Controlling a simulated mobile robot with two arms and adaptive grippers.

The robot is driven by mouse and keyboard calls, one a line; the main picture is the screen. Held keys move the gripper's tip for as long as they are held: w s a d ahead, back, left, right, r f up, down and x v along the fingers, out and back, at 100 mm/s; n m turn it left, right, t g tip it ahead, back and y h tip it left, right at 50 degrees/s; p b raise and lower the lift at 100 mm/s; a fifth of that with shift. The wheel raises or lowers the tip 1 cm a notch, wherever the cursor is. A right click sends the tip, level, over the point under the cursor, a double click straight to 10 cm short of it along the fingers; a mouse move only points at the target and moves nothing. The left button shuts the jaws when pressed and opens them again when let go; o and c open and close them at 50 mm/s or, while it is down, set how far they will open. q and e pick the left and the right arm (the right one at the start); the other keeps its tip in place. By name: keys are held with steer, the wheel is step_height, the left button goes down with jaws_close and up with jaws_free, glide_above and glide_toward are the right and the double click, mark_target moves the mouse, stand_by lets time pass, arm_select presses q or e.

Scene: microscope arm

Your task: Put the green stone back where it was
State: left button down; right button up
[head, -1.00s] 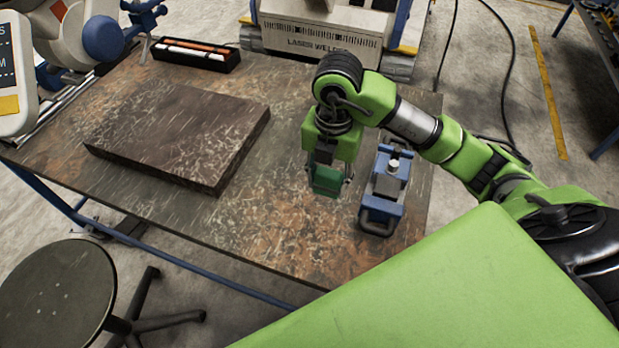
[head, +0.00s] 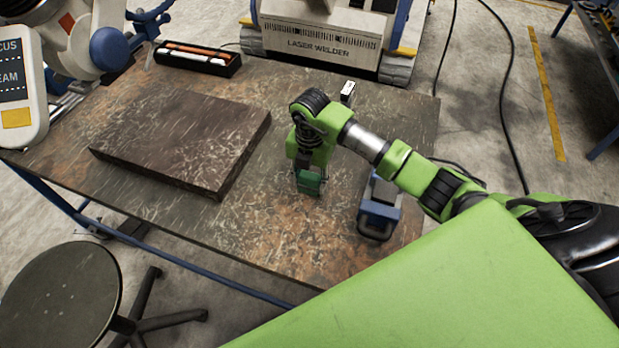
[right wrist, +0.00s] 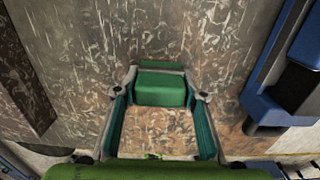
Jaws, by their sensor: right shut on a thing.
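The green stone (head: 309,184) is a small dark-green block. My right gripper (head: 308,179) is shut on it, over the front right part of the table, right of the dark stone slab. In the right wrist view the green stone (right wrist: 160,89) sits between the fingertips of the right gripper (right wrist: 160,97). I cannot tell whether its underside touches the table. My left gripper is not in view.
The dark slab (head: 180,135) lies left of my gripper. A blue device (head: 379,212) stands to the right, partly hidden by my arm. A small white item (head: 348,92) and a tray of rods (head: 198,56) are farther back. The worn tabletop (head: 265,235) is clear in front.

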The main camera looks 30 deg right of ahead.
mark_target(310, 175)
steer(key=shift+f, duration=0.1)
steer(key=shift+f, duration=0.1)
steer(key=o, duration=1.1)
steer(key=shift+f, duration=0.1)
steer(key=shift+o, duration=0.2)
steer(key=shift+r, duration=0.35)
step_height(310, 175, up, 11)
steer(key=b, duration=0.2)
steer(key=shift+f+b, duration=0.2)
steer(key=shift+b, duration=0.2)
steer(key=shift+r, duration=0.55)
steer(key=shift+s, duration=0.1)
